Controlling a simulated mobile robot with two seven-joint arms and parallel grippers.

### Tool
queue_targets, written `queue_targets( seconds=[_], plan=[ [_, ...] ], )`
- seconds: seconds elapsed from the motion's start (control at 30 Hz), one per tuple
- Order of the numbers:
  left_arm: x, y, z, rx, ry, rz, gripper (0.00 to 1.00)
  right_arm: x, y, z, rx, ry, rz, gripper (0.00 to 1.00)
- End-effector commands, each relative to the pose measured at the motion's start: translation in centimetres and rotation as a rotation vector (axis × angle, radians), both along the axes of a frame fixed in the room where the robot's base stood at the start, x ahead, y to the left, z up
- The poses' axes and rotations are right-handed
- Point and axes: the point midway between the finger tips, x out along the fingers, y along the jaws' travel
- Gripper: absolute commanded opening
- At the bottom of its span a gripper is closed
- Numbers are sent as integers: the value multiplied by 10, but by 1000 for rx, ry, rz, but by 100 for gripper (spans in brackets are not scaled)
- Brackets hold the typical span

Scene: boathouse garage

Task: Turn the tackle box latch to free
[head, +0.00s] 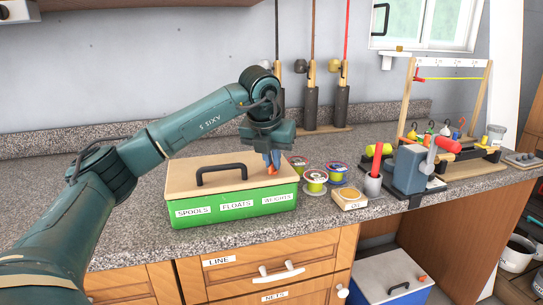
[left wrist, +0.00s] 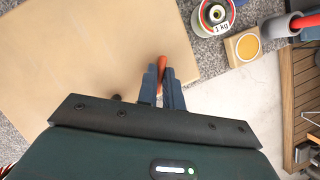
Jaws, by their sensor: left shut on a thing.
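The tackle box (head: 184,209) stands on the counter. It is green with a tan lid (head: 200,163), a dark handle (head: 222,169) and labels SPOOLS, FLOATS and WEIGHTS. My left gripper (head: 272,160) is over the right end of the lid, pointing down. The small orange-red latch (head: 271,170) shows at its fingertips. In the left wrist view the fingers (left wrist: 162,88) are closed around the orange latch (left wrist: 165,70) near the lid's edge. The fingers hide part of the latch, so how far it is turned is hard to tell. My right gripper is not in view.
Several line spools (head: 315,181) and a labelled block (head: 349,199) stand just right of the box. A grey vise (head: 407,168) and a red-handled tool in a cup (head: 373,180) are farther right. Rods (head: 312,95) lean at the wall. Drawers (head: 275,271) lie below the counter.

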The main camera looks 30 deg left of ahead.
Motion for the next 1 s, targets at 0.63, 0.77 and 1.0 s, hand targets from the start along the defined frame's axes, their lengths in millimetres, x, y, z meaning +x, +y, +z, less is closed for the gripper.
queue_targets(
  seconds=[0.63, 0.77, 1.0],
  plan=[
    [2, -3, 1, 0, 0, 517, 0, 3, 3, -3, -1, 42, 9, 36],
    [2, -3, 1, -1, -2, 573, 0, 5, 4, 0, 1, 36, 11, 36],
    [2, -3, 0, 0, -1, 622, 0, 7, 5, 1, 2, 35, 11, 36]
  ],
)
